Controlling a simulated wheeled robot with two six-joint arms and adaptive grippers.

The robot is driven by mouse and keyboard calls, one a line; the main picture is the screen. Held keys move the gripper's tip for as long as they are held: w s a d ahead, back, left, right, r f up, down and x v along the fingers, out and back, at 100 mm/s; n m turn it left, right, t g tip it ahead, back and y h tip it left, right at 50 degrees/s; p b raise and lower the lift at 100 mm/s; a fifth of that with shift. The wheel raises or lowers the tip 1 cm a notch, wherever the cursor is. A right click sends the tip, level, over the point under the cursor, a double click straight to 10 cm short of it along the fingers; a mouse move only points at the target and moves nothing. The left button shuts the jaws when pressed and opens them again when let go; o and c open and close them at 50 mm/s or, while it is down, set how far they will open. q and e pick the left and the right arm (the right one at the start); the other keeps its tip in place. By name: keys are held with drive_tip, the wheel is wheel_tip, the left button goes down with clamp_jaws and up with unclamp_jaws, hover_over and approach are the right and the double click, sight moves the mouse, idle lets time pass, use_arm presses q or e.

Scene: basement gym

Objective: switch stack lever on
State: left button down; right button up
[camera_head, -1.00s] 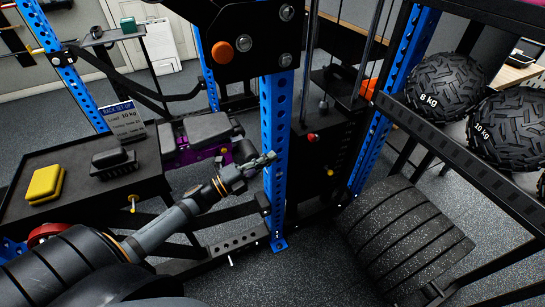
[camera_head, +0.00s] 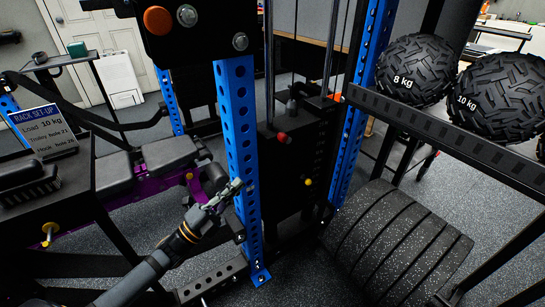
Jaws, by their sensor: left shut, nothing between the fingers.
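The black weight stack (camera_head: 292,165) stands behind the blue perforated upright (camera_head: 240,150), near the middle of the head view. A small red knob (camera_head: 282,137) sticks out near its top and a yellow knob (camera_head: 308,182) sits lower on its front. I cannot tell for sure which part is the stack lever or how it is set. My left gripper (camera_head: 232,190) is shut and empty. In the picture its fingertips overlap the left edge of the blue upright, below and left of the red knob; contact is unclear. My right gripper is not in view.
A sign (camera_head: 50,134) and a black brush (camera_head: 28,185) are on the dark table at left. A purple-framed bench (camera_head: 165,155) stands behind my arm. Large black plates (camera_head: 395,240) stand at lower right. Treaded balls (camera_head: 416,70) rest on a rack at upper right.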

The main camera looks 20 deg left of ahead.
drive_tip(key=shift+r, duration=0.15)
use_arm(q)
drive_tip(key=b, duration=0.4)
approach(280, 140)
drive_tip(key=p+x, duration=0.2)
drive_tip(key=x, duration=0.4)
drive_tip(key=shift+w, duration=0.15)
drive_tip(key=shift+w+d, duration=0.2)
drive_tip(key=shift+w, duration=0.05)
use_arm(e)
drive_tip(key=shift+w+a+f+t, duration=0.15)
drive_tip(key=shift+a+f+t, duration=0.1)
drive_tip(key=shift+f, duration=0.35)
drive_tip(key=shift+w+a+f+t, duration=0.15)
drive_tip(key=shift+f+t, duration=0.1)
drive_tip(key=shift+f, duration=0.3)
use_arm(q)
drive_tip(key=shift+p, duration=0.3)
